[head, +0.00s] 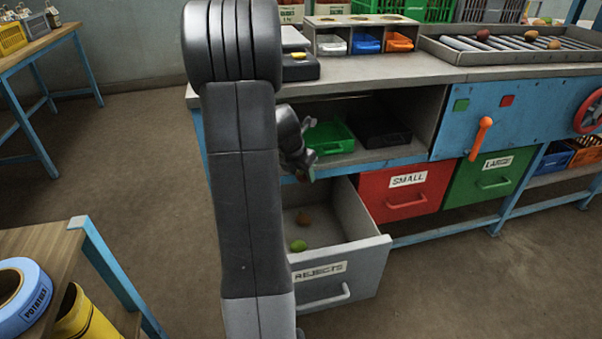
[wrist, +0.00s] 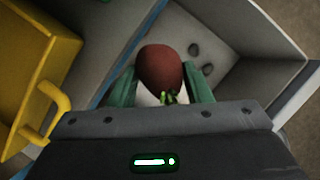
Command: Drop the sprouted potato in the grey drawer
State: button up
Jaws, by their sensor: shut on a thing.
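The sprouted potato (wrist: 160,66) is reddish brown with small green sprouts on its near side. In the wrist view it sits between the green fingers of my gripper (wrist: 161,84), which is shut on it. In the head view my gripper (head: 303,172) is partly hidden by my arm, near the back of the open grey drawer (head: 341,265) and above it. The drawer is labelled REJECTS. A green potato (head: 298,245) and a brown one (head: 304,218) lie inside it. In the wrist view the grey drawer (wrist: 255,85) spreads behind and right of the held potato.
Shut red SMALL (head: 405,192) and green LARGE (head: 490,178) drawers stand right of the grey one. A shelf above holds a green tray (head: 330,138) and a black tray (head: 380,128). A yellow drawer (wrist: 32,50) with a handle shows left in the wrist view.

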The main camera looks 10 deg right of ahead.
aim_at(301, 181)
jog(key=shift+f+b, duration=2.7)
jog(key=shift+b, duration=0.2)
jog(key=o, duration=1.1)
jog(key=shift+r, duration=0.1)
jog(key=p+v, duration=0.6)
jog(key=v, duration=0.7)
jog(key=shift+r, duration=0.4)
jog(key=b+x, duration=0.3)
jog(key=x, duration=0.9)
jog(key=shift+w+d+b, duration=0.15)
jog(key=shift+b, duration=0.2)
jog(key=shift+r+p, duration=0.45)
jog(key=shift+p, duration=0.1)
